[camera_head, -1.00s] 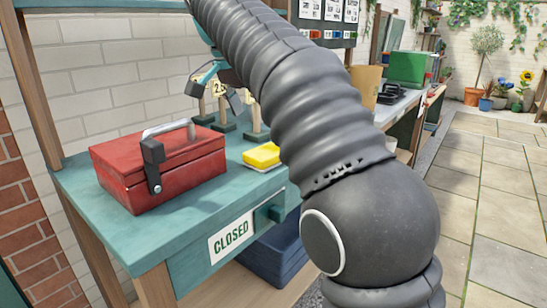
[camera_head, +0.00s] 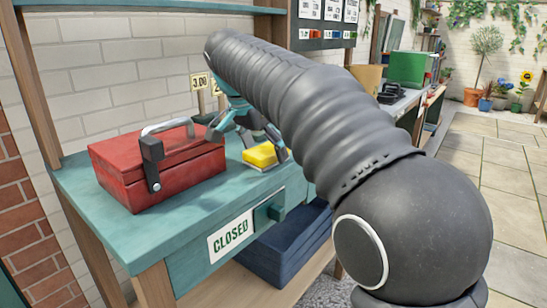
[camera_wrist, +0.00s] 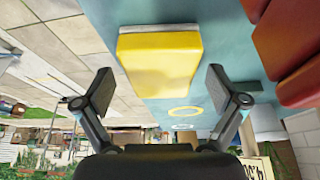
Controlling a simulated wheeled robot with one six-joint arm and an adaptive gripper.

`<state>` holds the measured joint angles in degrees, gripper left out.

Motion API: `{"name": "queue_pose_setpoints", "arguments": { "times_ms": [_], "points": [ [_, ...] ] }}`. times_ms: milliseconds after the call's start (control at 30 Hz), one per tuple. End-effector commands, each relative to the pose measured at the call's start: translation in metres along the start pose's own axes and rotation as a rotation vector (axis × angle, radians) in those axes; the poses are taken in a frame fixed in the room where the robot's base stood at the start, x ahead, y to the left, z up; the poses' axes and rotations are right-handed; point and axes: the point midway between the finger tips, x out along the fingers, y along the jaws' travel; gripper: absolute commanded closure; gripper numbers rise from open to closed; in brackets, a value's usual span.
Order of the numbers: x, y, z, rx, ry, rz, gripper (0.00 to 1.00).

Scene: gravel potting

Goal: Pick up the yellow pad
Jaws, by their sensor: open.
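The yellow pad (camera_head: 261,155) lies on the teal bench top (camera_head: 111,216), to the right of the red toolbox, with a pale layer along its lower edge. In the wrist view the yellow pad (camera_wrist: 158,64) is ahead of my gripper, in line with the space between its two fingers. My gripper (camera_wrist: 165,92) is open and empty, with the fingers spread wider than the pad. In the head view my gripper (camera_head: 262,133) is just behind and above the pad. Part of it is hidden by my arm.
A red toolbox (camera_head: 169,174) with a raised grey handle stands left of the pad. Number signs (camera_head: 199,82) stand behind my gripper. A drawer front has a CLOSED label (camera_head: 231,237). A dark blue crate (camera_head: 285,247) sits below the bench.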

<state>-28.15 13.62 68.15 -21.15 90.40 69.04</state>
Motion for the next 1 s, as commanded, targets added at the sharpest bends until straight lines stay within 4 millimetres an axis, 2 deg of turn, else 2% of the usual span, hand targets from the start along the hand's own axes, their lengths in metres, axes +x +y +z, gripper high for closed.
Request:
{"name": "queue_pose_setpoints", "arguments": {
  "times_ms": [167,433,767,1000],
  "points": [
    [0.000,0.000,0.000,0.000,0.000,0.000,0.04],
    [0.000,0.000,0.000,0.000,0.000,0.000,0.69],
    [-0.001,0.000,-0.001,0.000,0.000,0.000,0.70],
    [-0.018,-0.001,-0.008,0.001,0.001,-0.001,0.71]
  ]
}}
